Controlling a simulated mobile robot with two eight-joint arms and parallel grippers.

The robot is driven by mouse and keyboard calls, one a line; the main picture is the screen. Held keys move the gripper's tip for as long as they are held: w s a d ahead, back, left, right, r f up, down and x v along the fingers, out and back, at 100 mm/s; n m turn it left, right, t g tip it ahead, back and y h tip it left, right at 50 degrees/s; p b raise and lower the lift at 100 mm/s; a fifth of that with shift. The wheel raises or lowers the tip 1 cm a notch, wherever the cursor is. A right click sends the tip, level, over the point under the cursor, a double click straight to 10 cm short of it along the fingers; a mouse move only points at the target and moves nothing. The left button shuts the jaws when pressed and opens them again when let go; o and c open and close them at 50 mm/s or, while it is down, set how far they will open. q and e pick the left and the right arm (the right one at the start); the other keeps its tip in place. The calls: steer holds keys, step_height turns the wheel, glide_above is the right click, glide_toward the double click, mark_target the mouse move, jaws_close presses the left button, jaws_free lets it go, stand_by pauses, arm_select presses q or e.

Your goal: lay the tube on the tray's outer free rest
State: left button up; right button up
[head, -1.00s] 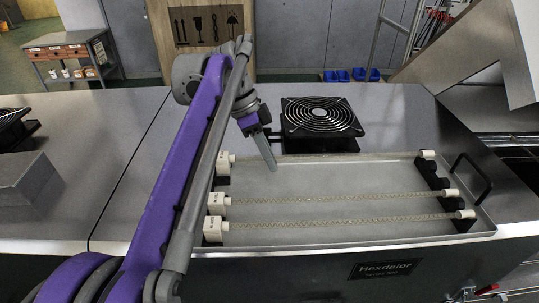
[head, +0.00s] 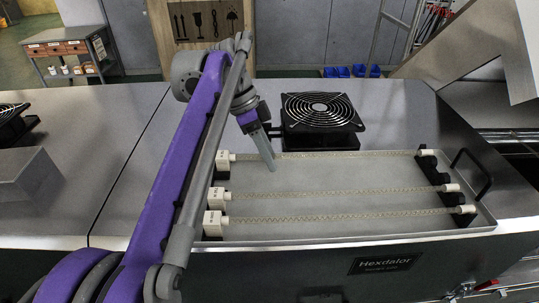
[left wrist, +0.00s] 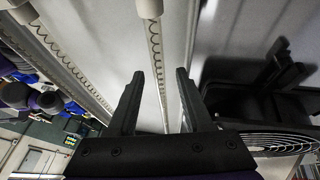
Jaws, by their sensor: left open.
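The metal tray (head: 330,172) holds three thin, clear, coiled tubes with white end caps, lying across black rests at its left and right ends. The far tube (head: 350,154) lies along the tray's far edge; the middle tube (head: 340,193) and near tube (head: 340,217) lie closer to the front. My left gripper (head: 267,158) is open, its fingers pointing down at the far tube's left part. In the left wrist view the fingers (left wrist: 158,88) stand apart on either side of that tube (left wrist: 157,60). A bare stretch of the right rest (head: 433,171) shows between the far and middle tubes. My right gripper is out of view.
A black fan (head: 320,122) stands just behind the tray, close to my left gripper. A black handle (head: 475,172) rises at the tray's right end. A grey block (head: 25,178) lies on the left bench top, with clear surface beside it.

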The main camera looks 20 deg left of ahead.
arm_select(q)
steer(key=p+v, duration=0.1)
steer(key=v, duration=0.9)
steer(key=shift+p, duration=0.4)
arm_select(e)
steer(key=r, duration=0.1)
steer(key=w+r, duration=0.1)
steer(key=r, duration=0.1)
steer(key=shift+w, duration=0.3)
arm_select(q)
steer(key=shift+a+r, duration=0.1)
